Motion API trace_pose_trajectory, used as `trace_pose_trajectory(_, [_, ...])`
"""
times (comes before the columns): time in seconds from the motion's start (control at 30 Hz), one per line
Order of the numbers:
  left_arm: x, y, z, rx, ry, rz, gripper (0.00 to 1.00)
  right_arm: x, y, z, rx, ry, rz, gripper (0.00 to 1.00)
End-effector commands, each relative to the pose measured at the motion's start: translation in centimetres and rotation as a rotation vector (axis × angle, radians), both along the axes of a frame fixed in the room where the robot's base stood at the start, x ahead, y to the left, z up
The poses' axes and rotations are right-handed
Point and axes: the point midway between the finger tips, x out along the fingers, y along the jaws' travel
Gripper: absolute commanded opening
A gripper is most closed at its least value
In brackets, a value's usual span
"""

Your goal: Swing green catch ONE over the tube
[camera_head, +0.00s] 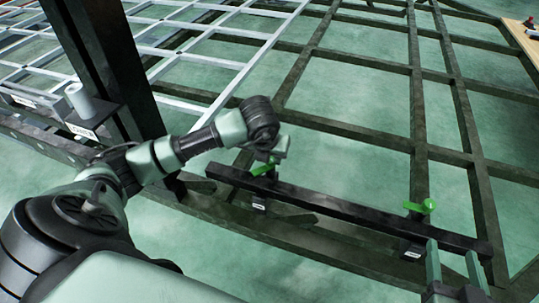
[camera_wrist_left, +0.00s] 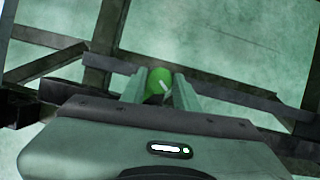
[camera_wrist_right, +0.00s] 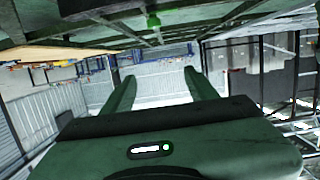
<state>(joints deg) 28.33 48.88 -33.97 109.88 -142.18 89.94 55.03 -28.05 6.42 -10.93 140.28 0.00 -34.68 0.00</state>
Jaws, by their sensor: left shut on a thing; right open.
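A dark tube (camera_head: 340,208) lies across two brackets on the chassis in the head view. A green catch (camera_head: 261,169) is at its left end, and my left gripper (camera_head: 277,152) is over it. In the left wrist view my left gripper (camera_wrist_left: 159,88) is shut on the green catch's round knob (camera_wrist_left: 158,82). A second green catch (camera_head: 420,207) stands near the tube's right end. The small labels below the catches are too small to read. My right gripper (camera_head: 453,252) is open and empty, near the tube's right end.
Dark chassis beams (camera_head: 415,110) run behind the tube. A dark upright post (camera_head: 108,65) stands at left, beside a grey cylinder (camera_head: 82,100) on a labelled block. A pale metal grid (camera_head: 205,60) lies at the back left. Green floor shows between the beams.

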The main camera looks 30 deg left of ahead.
Motion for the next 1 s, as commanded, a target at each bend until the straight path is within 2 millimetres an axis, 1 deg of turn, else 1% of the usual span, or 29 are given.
trace_pose_trajectory(0.27, [0.1,-0.2,0.1,-0.001,0.0,0.261,0.0,-1.0,-0.6,-2.2,-0.031,0.124,-0.008,0.58])
trace_pose_trajectory(0.5, [0.2,-0.3,0.1,-0.001,0.001,0.463,0.0,-2.4,-1.3,-4.4,-0.061,0.255,-0.018,0.58])
trace_pose_trajectory(0.73, [0.2,-0.3,0.0,0.0,0.003,0.603,0.0,-3.8,-1.9,-6.2,-0.086,0.361,-0.024,0.58])
trace_pose_trajectory(1.0, [0.2,-0.3,0.0,-0.001,0.002,0.688,0.0,-4.8,-2.3,-7.2,-0.101,0.426,-0.029,0.58])
